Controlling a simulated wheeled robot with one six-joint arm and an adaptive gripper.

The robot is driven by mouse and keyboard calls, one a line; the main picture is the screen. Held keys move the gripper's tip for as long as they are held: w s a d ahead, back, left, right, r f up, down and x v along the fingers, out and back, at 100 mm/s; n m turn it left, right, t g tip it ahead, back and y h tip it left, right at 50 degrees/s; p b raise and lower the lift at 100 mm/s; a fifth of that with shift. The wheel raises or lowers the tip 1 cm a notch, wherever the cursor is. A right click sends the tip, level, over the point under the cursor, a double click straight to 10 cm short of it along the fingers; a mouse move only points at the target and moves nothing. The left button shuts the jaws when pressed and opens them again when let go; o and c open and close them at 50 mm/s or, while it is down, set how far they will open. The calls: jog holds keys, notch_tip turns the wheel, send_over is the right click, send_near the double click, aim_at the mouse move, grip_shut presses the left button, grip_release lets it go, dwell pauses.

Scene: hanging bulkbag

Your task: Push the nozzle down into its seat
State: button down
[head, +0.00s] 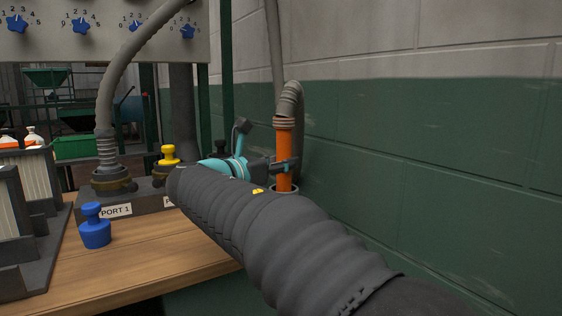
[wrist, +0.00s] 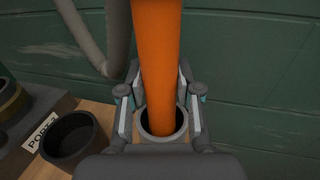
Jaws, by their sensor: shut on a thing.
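The nozzle (head: 284,153) is an orange tube with a grey ribbed hose bent over at its top. My gripper (head: 283,166) is shut on it, with fingers on both sides of the tube. In the wrist view the orange nozzle (wrist: 158,60) runs down between the fingers of my gripper (wrist: 160,103). Its lower end stands in or over the round grey seat (wrist: 180,133), with a dark gap showing around it. The seat's rim (head: 287,189) also shows in the head view, just below the nozzle. How deep the tip sits is hidden.
A black open cup (wrist: 72,138) stands left of the seat, by a port label. A grey hose (head: 106,110) enters Port 1 (head: 115,210). A blue plug (head: 95,227) stands on the wooden table (head: 150,258), and a yellow plug (head: 168,155) sits behind. A green wall (head: 420,160) stands close at right.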

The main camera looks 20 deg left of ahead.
jog(key=shift+f, duration=0.7)
jog(key=c, duration=0.7)
grip_release()
jog(key=v, duration=1.2)
jog(key=w+d+f+m+g, duration=0.2)
jog(key=d+f+m, duration=0.1)
jog(key=d, duration=0.6)
jog(key=w+d+f+m+g, duration=0.2)
jog(key=d+m+g, duration=0.1)
jog(key=d, duration=0.6)
jog(key=s+d+f+m+g+y, duration=0.1)
jog(key=s+d+f+m+g, duration=0.15)
jog(key=d, duration=0.35)
jog(key=s+d+f+m+g, duration=0.1)
jog(key=s+d+f+m, duration=0.2)
jog(key=d, duration=0.4)
jog(key=s+d+f+m+y, duration=0.2)
jog(key=s+d+f+m, duration=0.1)
jog(key=s+f+m, duration=0.2)
jog(key=s+d+f+m+g+y, duration=0.1)
jog(key=s+d+f+m, duration=0.3)
jog(key=m, duration=0.4)
jog(key=s+d+f+m+g+y, duration=0.1)
jog(key=s+d+f+m+y, duration=0.2)
jog(key=s+f+m, duration=0.3)
jog(key=shift+s+d+f+y, duration=0.2)
jog(key=shift+s, duration=0.35)
jog(key=shift+s+d+f+y, duration=0.15)
jog(key=shift+s+d+y, duration=0.05)
jog(key=shift+s, duration=0.4)
